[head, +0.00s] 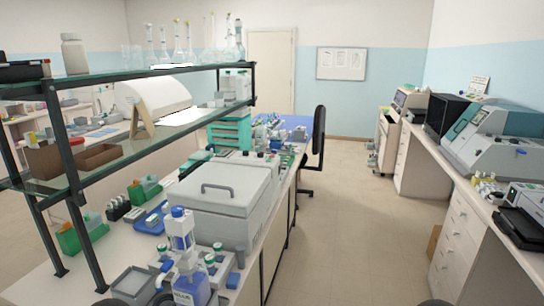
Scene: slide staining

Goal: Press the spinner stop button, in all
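A large light-grey boxy machine (225,195) with a dark handle on its closed lid stands on the left bench. It may be the spinner, but I cannot tell for sure. A grey and teal machine (495,145) with a sloped front and a small screen stands on the right bench. I cannot make out a stop button on either machine. Neither of my grippers shows; only dark rounded parts, seemingly of my arms, show at the bottom edge.
A glass shelf (150,72) on dark posts stands over the left bench. A bottle with a blue label (190,288) and small capped jars stand at the bench's near end. The floor (345,230) between the benches is clear. A dark chair (317,150) stands farther back.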

